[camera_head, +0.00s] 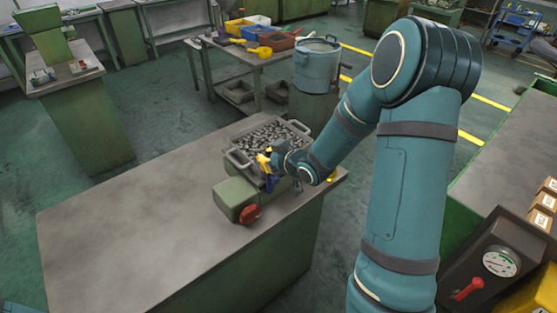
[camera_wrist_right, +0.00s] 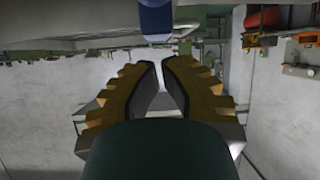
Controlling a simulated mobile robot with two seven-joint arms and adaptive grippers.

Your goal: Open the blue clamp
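The blue clamp (camera_head: 270,184) shows only as a small blue piece beside my right gripper (camera_head: 265,160), at the tray's right end above the green block. My arm hides most of it. In the right wrist view, a blue part (camera_wrist_right: 156,20) stands at the top centre, just beyond the fingertips. My right gripper (camera_wrist_right: 161,66) has yellow-brown fingers with dark pads, which lean toward each other but leave a narrow gap with nothing seen in it. I cannot tell whether a finger touches the clamp. My left gripper is not in view.
A grey tray of small metal parts (camera_head: 243,160) sits on the bench (camera_head: 130,235). A green block (camera_head: 234,198) with a red knob (camera_head: 249,214) stands in front of it. A metal pot (camera_head: 316,65) stands behind. The bench's left part is clear.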

